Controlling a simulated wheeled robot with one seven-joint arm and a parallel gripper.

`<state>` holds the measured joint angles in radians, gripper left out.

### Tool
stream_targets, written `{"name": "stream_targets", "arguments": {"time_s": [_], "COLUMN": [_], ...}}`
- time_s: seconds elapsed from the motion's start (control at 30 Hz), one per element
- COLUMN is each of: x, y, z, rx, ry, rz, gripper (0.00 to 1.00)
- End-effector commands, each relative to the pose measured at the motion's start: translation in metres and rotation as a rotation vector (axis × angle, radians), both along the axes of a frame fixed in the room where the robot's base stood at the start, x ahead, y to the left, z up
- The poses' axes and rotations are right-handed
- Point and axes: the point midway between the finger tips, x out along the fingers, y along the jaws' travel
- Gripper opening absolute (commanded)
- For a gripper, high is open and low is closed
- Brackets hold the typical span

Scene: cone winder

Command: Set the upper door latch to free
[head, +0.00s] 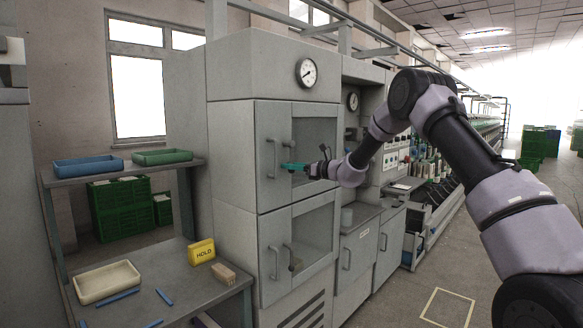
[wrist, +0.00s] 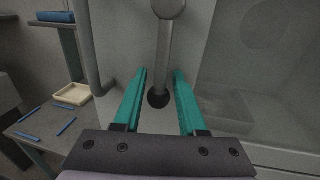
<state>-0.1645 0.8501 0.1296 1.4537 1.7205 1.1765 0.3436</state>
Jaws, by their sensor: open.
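The upper door latch (wrist: 163,50) is a grey lever hanging almost straight down from a round pivot, with a dark ball knob (wrist: 158,98) at its lower end. In the head view it is small, on the upper door (head: 265,120) of the grey cabinet, and partly hidden by my gripper. My gripper (head: 286,166) has teal fingers and is at that door. In the wrist view its fingers (wrist: 158,88) are spread on either side of the lever's lower part and knob, with visible gaps on both sides. It is open and holds nothing.
A vertical door handle (wrist: 93,50) stands just left of the latch. The lower door has its own latch (head: 292,258) and handle (head: 275,263). A gauge (head: 306,72) sits above. A side table (head: 180,290) with a cream tray (head: 107,282) and yellow HOLD sign (head: 201,252) is at left.

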Motion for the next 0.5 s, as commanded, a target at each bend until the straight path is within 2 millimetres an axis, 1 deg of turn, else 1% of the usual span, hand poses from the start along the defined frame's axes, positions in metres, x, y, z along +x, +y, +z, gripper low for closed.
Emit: {"name": "stream_targets", "arguments": {"time_s": [0.1, 0.13, 0.17, 0.2, 0.23, 0.5], "x": [0.0, -0.0001, -0.0001, 0.0, 0.0, -0.0005], "y": [-0.0004, -0.0004, -0.0004, -0.0004, -0.0005, -0.0006], "z": [-0.0001, -0.0001, -0.0001, -0.0001, -0.0001, -0.003], "rx": [0.0, 0.0, 0.0, 0.0, 0.0, -0.004], "ry": [0.0, 0.0, 0.0, 0.0, 0.0, 0.003], "rz": [0.0, 0.0, 0.0, 0.0, 0.0, 0.0], "gripper": [0.41, 0.37, 0.25, 0.1, 0.0, 0.0]}}
